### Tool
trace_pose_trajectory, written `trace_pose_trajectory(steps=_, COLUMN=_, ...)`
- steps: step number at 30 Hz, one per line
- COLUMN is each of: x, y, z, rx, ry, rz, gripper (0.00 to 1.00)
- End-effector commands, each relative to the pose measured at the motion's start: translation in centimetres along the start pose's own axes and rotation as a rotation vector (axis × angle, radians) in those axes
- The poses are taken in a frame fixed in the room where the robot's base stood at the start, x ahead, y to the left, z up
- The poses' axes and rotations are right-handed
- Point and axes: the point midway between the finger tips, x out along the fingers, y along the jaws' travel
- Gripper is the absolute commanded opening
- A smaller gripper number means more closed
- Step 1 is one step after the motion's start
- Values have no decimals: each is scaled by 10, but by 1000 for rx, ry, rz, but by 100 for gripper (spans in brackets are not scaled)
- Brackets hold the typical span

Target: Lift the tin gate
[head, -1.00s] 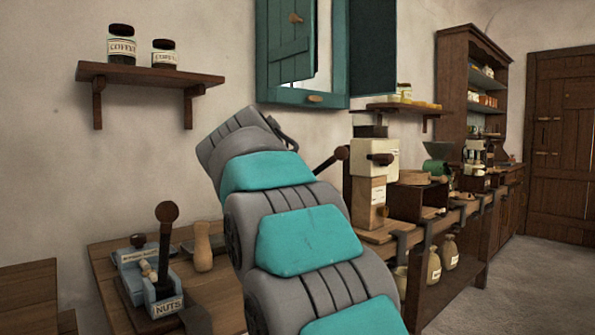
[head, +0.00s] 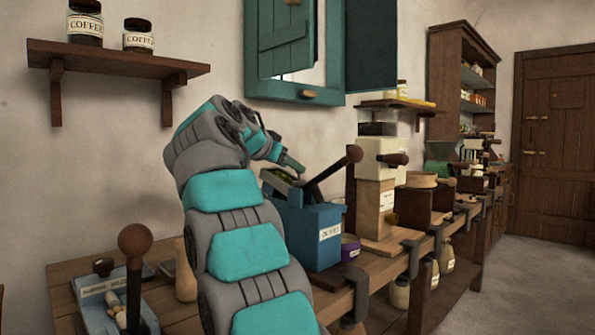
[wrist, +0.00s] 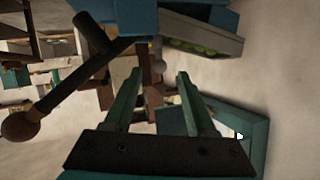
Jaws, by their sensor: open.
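A blue box-shaped machine (head: 313,235) with a white label, perhaps reading "OLIVES", stands on the bench. A dark lever with a round knob (head: 354,154) rises from it to the right. A grey tray with green round things (wrist: 205,38) is on its top, seen in the wrist view. I cannot tell which part is the tin gate.
A purple-labelled tin (head: 350,248) stands right of the machine. A cream grinder (head: 378,160) stands farther right. A grey nut device with a knobbed lever (head: 134,238) and a wooden pestle (head: 186,270) are at the left. A teal shutter (head: 281,38) hangs open above.

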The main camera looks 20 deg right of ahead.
Motion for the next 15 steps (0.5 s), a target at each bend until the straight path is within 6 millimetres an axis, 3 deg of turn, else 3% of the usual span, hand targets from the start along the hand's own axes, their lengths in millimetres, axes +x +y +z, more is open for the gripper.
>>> trace_pose_trajectory(steps=9, x=48, y=0, z=-1, rx=1, ry=-2, rz=1, gripper=56)
trace_pose_trajectory(steps=15, x=57, y=0, z=0, rx=0, ry=1, rz=-1, gripper=56)
